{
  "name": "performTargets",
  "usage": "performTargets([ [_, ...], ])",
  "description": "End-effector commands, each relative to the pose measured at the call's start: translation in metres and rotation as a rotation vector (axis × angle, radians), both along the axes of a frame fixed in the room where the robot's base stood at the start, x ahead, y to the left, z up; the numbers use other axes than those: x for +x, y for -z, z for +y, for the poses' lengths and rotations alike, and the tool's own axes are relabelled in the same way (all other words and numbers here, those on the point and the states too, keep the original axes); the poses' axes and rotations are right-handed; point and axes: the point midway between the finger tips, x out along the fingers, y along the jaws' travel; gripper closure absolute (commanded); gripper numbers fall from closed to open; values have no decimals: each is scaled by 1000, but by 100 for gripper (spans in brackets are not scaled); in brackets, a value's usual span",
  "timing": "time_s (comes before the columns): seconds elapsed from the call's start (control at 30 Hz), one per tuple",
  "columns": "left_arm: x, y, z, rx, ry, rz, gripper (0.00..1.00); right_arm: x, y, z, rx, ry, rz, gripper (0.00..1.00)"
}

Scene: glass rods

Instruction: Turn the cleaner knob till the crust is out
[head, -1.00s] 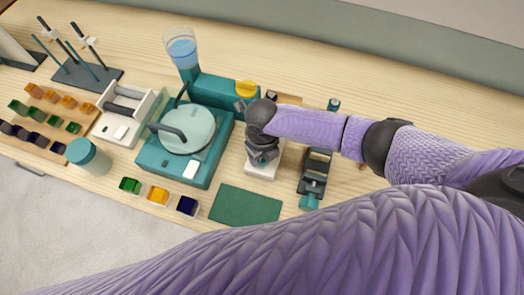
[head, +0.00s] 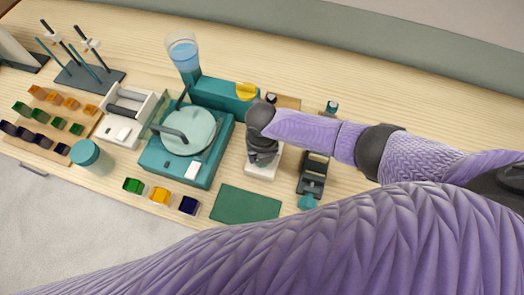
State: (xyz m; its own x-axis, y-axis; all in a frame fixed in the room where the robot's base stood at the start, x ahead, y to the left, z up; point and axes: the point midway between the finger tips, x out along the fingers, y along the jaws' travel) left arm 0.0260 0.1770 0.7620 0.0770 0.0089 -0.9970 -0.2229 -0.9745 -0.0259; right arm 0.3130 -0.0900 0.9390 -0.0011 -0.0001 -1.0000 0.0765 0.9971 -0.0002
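My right gripper (head: 263,158) points down over a small white-based device (head: 262,172), probably the cleaner, right of the teal grinding machine (head: 186,148). The gripper and wrist cover the top of this device, so its knob and any crust are hidden. The fingertips are too dark and overlapped to show whether they are open or closed on a knob. A yellow knob-like part (head: 247,91) sits uncovered on the teal block behind the gripper. My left gripper is not in view.
A black clamp-like device (head: 312,176) stands close right of the gripper. A green mat (head: 246,203) lies in front. Green, yellow and dark blue blocks (head: 160,196) sit front left. A clear cup of water (head: 184,52) stands at the back. The back right table is clear.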

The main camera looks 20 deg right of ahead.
Motion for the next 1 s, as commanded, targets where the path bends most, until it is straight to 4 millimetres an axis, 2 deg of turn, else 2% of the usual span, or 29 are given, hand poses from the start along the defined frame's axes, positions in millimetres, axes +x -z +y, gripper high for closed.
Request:
performTargets([
  [0.53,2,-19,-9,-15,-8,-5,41,1,-2,0,1,518,-3,97],
  [1.0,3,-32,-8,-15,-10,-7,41,1,-2,0,1,965,-3,97],
])
